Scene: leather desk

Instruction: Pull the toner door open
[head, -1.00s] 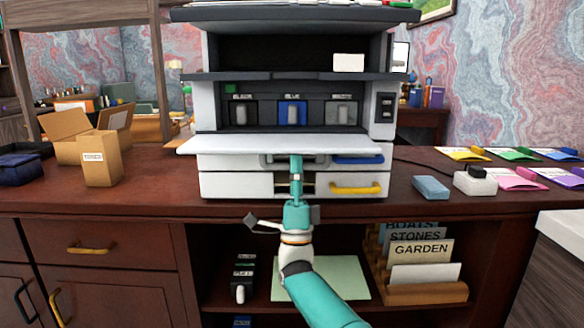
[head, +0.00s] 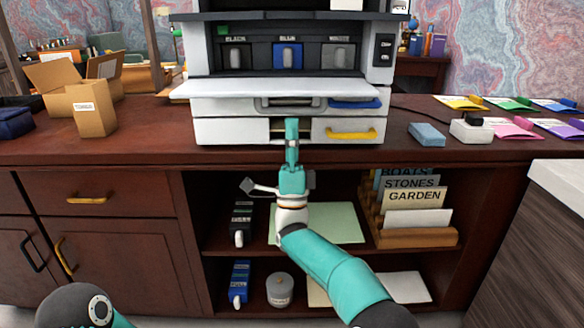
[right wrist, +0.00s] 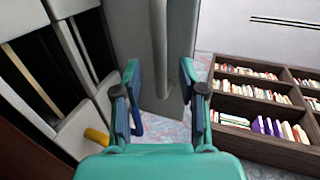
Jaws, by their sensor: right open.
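The toner door (head: 275,90) of the white and dark printer is a pale flap folded down, jutting level out of the front. Above it the toner bay shows a black (head: 236,57), a blue (head: 288,57) and a grey (head: 339,57) cartridge. My right gripper (head: 291,124) is in front of the lower drawers, below the door's front edge, open and empty. In the right wrist view its two fingers (right wrist: 160,92) stand apart, with the grey door (right wrist: 130,30) and its bar handle (right wrist: 159,45) beyond them, apparently not gripped. My left gripper is out of view.
Below the door are paper drawers with a blue handle (head: 354,103) and a yellow handle (head: 350,134). A cardboard box (head: 94,108) stands left on the desk. A blue block (head: 427,134) and a white stamp pad (head: 472,130) lie right. Open shelves sit below.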

